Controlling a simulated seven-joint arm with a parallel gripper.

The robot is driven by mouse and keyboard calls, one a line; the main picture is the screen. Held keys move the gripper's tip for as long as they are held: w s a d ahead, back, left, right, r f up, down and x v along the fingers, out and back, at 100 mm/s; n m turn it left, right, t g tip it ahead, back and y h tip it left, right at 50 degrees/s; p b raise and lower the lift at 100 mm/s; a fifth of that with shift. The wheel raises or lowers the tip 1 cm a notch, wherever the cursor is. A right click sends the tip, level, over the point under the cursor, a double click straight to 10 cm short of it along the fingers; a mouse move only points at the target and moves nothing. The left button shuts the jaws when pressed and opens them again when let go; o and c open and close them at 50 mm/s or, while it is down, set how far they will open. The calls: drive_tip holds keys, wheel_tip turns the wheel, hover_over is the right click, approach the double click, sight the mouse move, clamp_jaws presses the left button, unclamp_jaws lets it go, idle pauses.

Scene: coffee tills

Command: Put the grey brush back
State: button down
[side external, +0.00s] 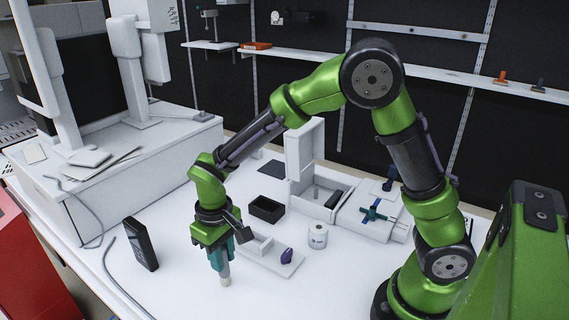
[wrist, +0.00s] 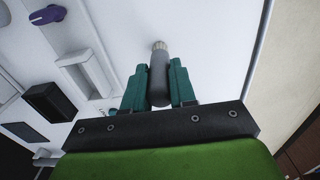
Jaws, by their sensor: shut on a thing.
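My gripper (side external: 217,258) has teal fingers and points down over the white table, left of the white tray. It is shut on the grey brush (side external: 224,274), which hangs upright below the fingers with its pale tip close to the table top. I cannot tell whether the tip touches. In the wrist view the grey brush (wrist: 158,78) sits between the two fingers of my gripper (wrist: 159,85). The block (wrist: 75,78) and the purple thing (wrist: 46,14) also show in the wrist view.
A black open box (side external: 267,209) stands behind the tray, and a white labelled can (side external: 318,237) stands to its right. A black card reader (side external: 141,244) stands at the left, near a grey cable (side external: 112,275). A white open-lidded box (side external: 305,160) is further back. The front table is clear.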

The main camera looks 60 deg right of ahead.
drive_tip(key=shift+f, duration=0.1)
drive_tip(key=c, duration=0.9)
unclamp_jaws()
wheel_tip(320, 180, up, 12)
drive_tip(key=shift+f, duration=0.1)
drive_tip(key=shift+s+d+r+m+t+y, duration=0.35)
drive_tip(key=shift+s+d+r+m+t, duration=0.55)
drive_tip(key=shift+s+d, duration=1.15)
drive_tip(key=shift+s+d+r+m+t+y, duration=0.4)
drive_tip(key=shift+s+d+r+t, duration=0.95)
drive_tip(key=shift+s, duration=1.35)
drive_tip(key=shift+s+d+r+m+t+y, duration=0.25)
drive_tip(key=shift+s+d+r+m+t, duration=0.5)
drive_tip(key=shift+s+d+t, duration=1.2)
drive_tip(key=shift+s+a+r+g, duration=0.1)
drive_tip(key=shift+s+a+g, duration=0.35)
drive_tip(key=shift+g, duration=0.15)
